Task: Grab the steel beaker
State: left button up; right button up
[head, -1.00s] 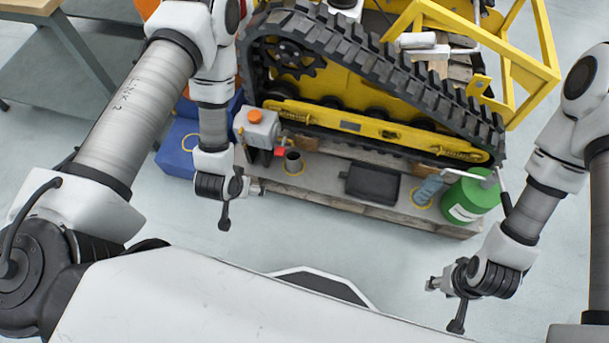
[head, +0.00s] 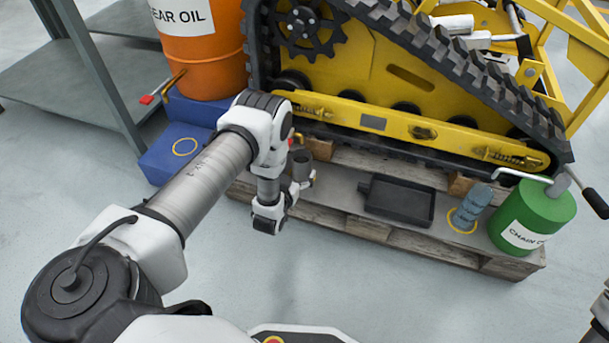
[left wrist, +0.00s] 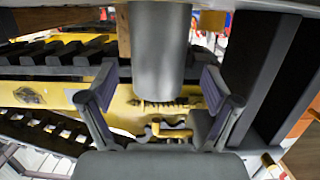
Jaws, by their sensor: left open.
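The steel beaker (head: 302,164) is a grey cylinder standing on the left part of the wooden pallet, just beyond my left gripper (head: 300,183). In the left wrist view the beaker (left wrist: 160,48) fills the top middle and lies between the two fingers of the left gripper (left wrist: 158,88). The fingers are spread, with a gap to the beaker visible on each side. In the head view my left wrist and gripper partly cover the beaker's lower part. My right arm shows only at the lower right edge, and its fingers are out of the picture.
A yellow tracked carrier (head: 390,75) rises behind. An orange drum (head: 205,60) and blue crate (head: 178,152) are at left. The floor in front is clear.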

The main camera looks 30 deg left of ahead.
aim_at(299, 169)
pick_arm(q)
jog(key=b+x, duration=0.2)
jog(key=x, duration=0.1)
jog(key=shift+w+f, duration=0.1)
jog(key=shift+f, duration=0.3)
jog(key=shift+w, duration=0.4)
jog(key=shift+r, duration=0.2)
pick_arm(e)
notch_tip(299, 169, down, 3)
jog(key=shift+r, duration=0.1)
pick_arm(q)
jog(key=c, duration=1.6)
jog(key=shift+r, duration=0.1)
